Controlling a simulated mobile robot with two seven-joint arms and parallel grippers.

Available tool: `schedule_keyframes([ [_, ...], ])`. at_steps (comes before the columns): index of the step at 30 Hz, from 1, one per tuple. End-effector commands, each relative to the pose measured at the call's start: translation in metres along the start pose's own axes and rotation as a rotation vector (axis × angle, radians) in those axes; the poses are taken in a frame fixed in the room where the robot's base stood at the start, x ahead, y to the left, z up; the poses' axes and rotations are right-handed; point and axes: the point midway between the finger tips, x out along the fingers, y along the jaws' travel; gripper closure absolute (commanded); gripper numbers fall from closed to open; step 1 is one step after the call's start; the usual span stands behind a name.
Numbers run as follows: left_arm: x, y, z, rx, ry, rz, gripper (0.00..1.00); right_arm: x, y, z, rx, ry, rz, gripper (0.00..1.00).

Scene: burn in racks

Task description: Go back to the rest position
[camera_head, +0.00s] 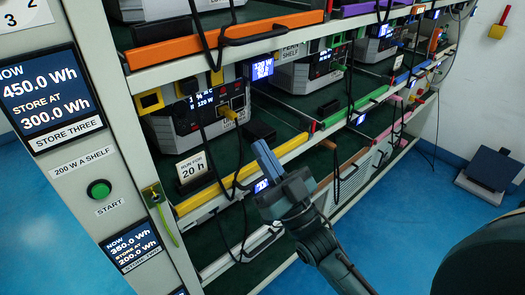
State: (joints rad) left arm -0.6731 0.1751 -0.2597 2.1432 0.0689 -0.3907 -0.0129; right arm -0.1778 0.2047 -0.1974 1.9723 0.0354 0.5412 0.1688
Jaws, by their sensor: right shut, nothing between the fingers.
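My right gripper (266,160) is shut and empty. It is in front of the rack near its yellow-edged shelf, with the arm coming in from the lower right. Its fingertips overlap the shelf edge in the picture, and I cannot tell whether they touch it. My left gripper is not in view.
The rack (140,150) fills the left and middle, with power units (200,115) on its shelves and black cables hanging in front. A green start button (98,189) is on the end panel. A dark flat device (490,170) stands at the right. The blue floor (400,220) is partly clear.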

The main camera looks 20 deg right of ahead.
Motion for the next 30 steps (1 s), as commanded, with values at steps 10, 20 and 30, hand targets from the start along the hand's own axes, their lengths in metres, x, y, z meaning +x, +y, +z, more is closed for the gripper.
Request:
schedule_keyframes([
  [10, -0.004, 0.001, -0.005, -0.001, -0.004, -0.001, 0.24, -0.01, -0.003, 0.014, 0.003, -0.103, 0.019, 1.0],
  [20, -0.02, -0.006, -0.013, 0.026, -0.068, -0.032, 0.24, -0.163, -0.042, 0.095, 0.02, -0.972, 0.094, 1.0],
  [30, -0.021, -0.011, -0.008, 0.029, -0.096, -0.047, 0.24, -0.246, -0.067, 0.099, 0.036, -1.311, 0.077, 1.0],
])
